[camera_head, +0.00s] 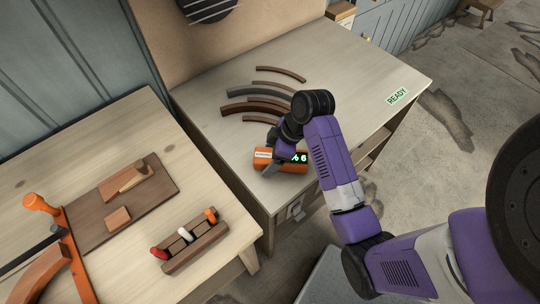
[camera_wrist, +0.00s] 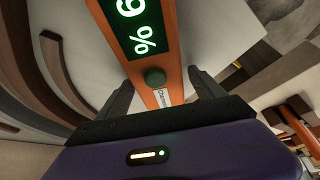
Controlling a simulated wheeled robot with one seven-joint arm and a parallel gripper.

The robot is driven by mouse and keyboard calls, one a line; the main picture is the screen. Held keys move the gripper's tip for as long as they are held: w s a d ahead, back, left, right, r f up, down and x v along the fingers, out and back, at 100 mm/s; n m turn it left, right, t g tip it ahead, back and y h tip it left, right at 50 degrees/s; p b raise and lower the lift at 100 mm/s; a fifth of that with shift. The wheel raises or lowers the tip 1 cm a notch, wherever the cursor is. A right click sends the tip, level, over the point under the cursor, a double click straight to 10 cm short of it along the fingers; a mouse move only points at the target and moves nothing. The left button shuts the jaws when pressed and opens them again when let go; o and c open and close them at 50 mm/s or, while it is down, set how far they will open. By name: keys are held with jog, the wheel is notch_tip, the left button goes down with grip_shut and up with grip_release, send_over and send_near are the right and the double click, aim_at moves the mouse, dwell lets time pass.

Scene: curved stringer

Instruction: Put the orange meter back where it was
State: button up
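The orange meter (camera_head: 295,167) has a dark display with green digits and shows near the front left corner of the pale worktable (camera_head: 350,75). I cannot tell whether it rests on the top or is slightly above it. My gripper (camera_head: 278,159) is at the meter. Part of the meter is hidden by my gripper in the head view.
Several curved wooden strips (camera_head: 258,106) lie behind the meter. A green READY label (camera_head: 397,96) is at the table's right. On the left bench (camera_head: 110,125) are a brown board (camera_head: 145,205), a rack of colored-handled tools (camera_head: 195,248) and an orange clamp (camera_head: 75,255). The table's right half is mostly clear.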

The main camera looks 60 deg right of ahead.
jog(key=p+v, duration=0.3)
jog(key=v, duration=0.8)
jog(key=shift+w+a, duration=0.1)
jog(key=shift+w, duration=0.1)
jog(key=a+f+m, duration=0.1)
jog(key=a, duration=0.2)
jog(key=a+f+m+t+p, duration=0.1)
jog(key=a, duration=0.2)
jog(key=a+f+t+h, duration=0.1)
jog(key=a+f, duration=0.1)
jog(key=a, duration=0.1)
jog(key=shift+a+f+m, duration=0.1)
jog(key=shift+m, duration=0.3)
jog(key=s+a, duration=0.1)
jog(key=s+a+m+t+h, duration=0.1)
jog(key=a, duration=0.1)
jog(key=s+a+m+t, duration=0.1)
jog(key=a, duration=0.1)
jog(key=shift+s+f+h, duration=0.2)
jog(key=shift+s+h, duration=0.1)
jog(key=shift+s, duration=0.05)
jog(key=s+a+r+t, duration=0.2)
jog(key=s+r+t, duration=0.1)
jog(key=s+r, duration=0.4)
jog(key=s+a+r+m+t, duration=0.1)
jog(key=s+a+r+t, duration=0.2)
jog(key=s+r, duration=0.4)
notch_tip(320, 180, up, 3)
jog(key=shift+f+t, duration=0.2)
jog(key=shift+t, duration=0.3)
